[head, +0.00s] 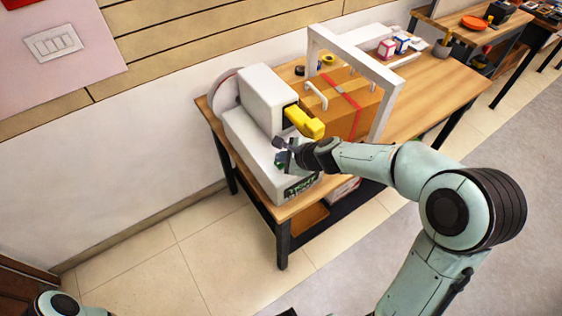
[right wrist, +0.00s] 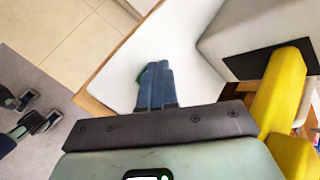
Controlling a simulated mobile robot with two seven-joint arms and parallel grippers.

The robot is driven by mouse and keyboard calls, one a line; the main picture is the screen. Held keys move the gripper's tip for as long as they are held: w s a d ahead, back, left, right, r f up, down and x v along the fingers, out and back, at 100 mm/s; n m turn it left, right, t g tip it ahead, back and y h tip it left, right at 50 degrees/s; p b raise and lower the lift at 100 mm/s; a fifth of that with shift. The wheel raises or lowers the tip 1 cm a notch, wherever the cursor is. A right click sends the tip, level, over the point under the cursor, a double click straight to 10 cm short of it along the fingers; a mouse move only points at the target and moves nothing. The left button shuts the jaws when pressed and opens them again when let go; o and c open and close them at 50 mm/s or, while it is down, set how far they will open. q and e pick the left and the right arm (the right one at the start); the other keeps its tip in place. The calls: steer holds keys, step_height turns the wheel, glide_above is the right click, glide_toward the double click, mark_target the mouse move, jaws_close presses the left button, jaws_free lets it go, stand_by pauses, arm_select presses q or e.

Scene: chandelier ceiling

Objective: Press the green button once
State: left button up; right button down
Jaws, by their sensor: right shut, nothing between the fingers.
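The green button (right wrist: 146,75) shows in the right wrist view as a small green patch on the white top of the machine's lower body. My right gripper (right wrist: 155,88) is shut and empty, its fingers over the button and hiding most of it. I cannot tell whether the fingertips touch it. In the head view the right gripper (head: 282,156) is at the front part of the white machine (head: 249,150), with a bit of green beside the fingers. My left gripper is out of the head view; only a piece of that arm shows at the bottom left.
The machine's yellow part (head: 305,122) juts out close beside my right gripper. A cardboard box (head: 345,112) under a white frame (head: 362,62) stands behind it on the wooden table (head: 440,82). The floor left of the table is clear.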

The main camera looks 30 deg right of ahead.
mark_target(283, 164)
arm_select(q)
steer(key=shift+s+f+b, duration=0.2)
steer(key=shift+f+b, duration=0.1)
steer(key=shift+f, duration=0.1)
arm_select(e)
steer(key=shift+f, duration=0.4)
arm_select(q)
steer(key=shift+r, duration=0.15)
arm_select(e)
steer(key=shift+r, duration=0.1)
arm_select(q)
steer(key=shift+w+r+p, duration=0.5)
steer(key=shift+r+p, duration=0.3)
arm_select(e)
steer(key=shift+r, duration=0.8)
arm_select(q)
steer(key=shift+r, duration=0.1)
arm_select(e)
steer(key=shift+r, duration=0.1)
steer(key=shift+r, duration=0.25)
step_height(283, 164, up, 3)
steer(key=p, duration=0.2)
steer(key=shift+p, duration=0.4)
steer(key=shift+r+p, duration=0.7)
steer(key=shift+r, duration=0.05)
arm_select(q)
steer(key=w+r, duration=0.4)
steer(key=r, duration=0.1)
arm_select(e)
steer(key=shift+w, duration=0.1)
